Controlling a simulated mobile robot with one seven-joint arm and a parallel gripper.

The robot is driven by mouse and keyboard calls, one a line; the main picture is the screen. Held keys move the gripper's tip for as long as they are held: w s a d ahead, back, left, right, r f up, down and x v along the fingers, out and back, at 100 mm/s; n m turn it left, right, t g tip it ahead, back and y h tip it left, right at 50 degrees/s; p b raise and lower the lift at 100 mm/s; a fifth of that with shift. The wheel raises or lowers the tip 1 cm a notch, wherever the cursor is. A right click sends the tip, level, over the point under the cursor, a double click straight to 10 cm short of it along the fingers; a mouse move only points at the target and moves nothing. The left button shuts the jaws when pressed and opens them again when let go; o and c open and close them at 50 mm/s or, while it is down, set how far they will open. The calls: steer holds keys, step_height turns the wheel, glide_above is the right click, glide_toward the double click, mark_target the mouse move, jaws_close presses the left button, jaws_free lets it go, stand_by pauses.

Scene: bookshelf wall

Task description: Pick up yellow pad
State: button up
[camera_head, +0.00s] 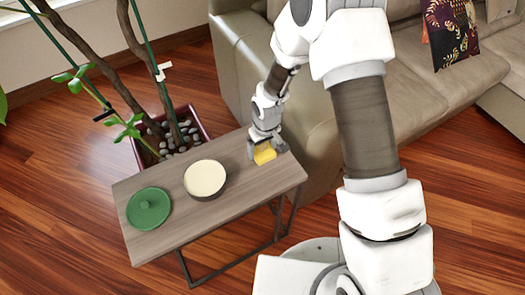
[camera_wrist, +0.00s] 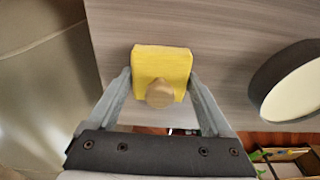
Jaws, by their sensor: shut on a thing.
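The yellow pad (camera_head: 265,154) is at the right end of a small wooden side table (camera_head: 237,205). It also shows in the wrist view (camera_wrist: 163,62) as a yellow block with a round tan knob-like part on its near side. My gripper (camera_head: 267,146) is at the pad, with one finger on each side of it. In the wrist view the two grey fingers (camera_wrist: 161,82) press against the pad's left and right sides. I cannot tell whether the pad touches the table top or is slightly above it.
A potted plant (camera_head: 170,140) is behind the table. A beige sofa (camera_head: 305,120) stands close behind the table's right end.

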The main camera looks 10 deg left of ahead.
mark_target(263, 145)
steer(key=shift+r, duration=0.15)
step_height(263, 145, up, 4)
steer(key=shift+s+d+r+p, duration=0.15)
steer(key=shift+r+p, duration=0.1)
steer(key=shift+p, duration=0.35)
steer(key=s+d+r+p, duration=0.1)
steer(key=s+d+r, duration=0.5)
steer(key=d, duration=0.3)
steer(key=shift+s+r+p, duration=0.15)
steer(key=shift+s+p, duration=0.2)
steer(key=shift+s, duration=0.1)
steer(key=o, duration=0.8)
steer(key=shift+c, duration=0.2)
steer(key=c, duration=0.6)
